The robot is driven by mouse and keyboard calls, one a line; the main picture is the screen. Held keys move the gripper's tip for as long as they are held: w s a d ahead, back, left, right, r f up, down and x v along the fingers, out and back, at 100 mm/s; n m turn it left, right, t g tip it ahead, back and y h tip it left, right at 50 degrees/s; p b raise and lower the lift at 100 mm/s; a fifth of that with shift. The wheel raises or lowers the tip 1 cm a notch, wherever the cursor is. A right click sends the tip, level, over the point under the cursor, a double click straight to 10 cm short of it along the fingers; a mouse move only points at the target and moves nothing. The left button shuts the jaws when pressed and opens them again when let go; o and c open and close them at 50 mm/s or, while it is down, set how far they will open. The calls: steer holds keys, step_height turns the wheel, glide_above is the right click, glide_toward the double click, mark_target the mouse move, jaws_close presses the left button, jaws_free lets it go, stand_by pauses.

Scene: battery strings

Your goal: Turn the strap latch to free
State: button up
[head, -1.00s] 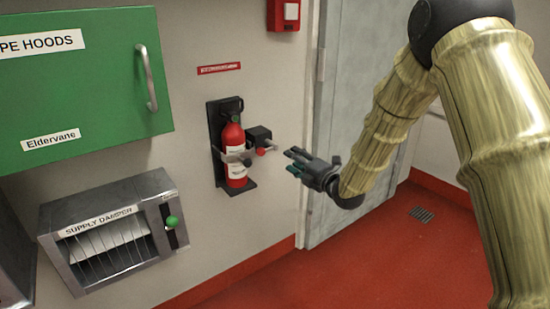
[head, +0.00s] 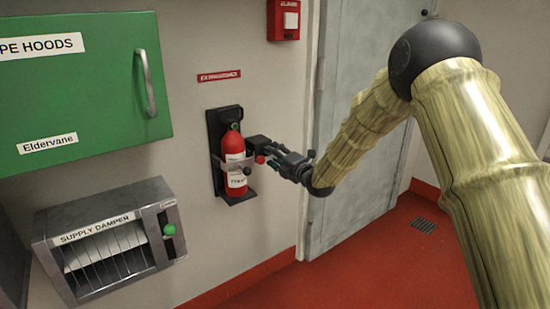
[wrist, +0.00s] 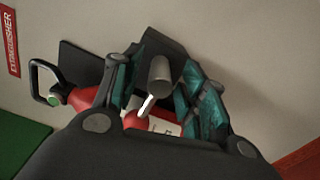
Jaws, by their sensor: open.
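The strap latch is a dark block with a red-knobbed lever (head: 260,159) on the right side of the extinguisher bracket. The wrist view shows its grey round pivot (wrist: 160,76), a short pale lever and a red knob (wrist: 137,120). The red fire extinguisher (head: 236,150) stands upright in its black wall bracket (head: 214,130), with a grey strap (head: 222,164) across it. My gripper (head: 272,157) is at the latch. In the wrist view its teal-padded fingers (wrist: 158,90) are open, one on each side of the pivot; contact cannot be told.
A grey door (head: 350,150) stands to the right of the extinguisher. A green cabinet (head: 100,110) and a supply damper box (head: 105,245) with a green knob are on the wall to the left. The red floor (head: 380,275) is clear except for a small drain grate.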

steer(key=shift+w, duration=0.1)
jaws_close()
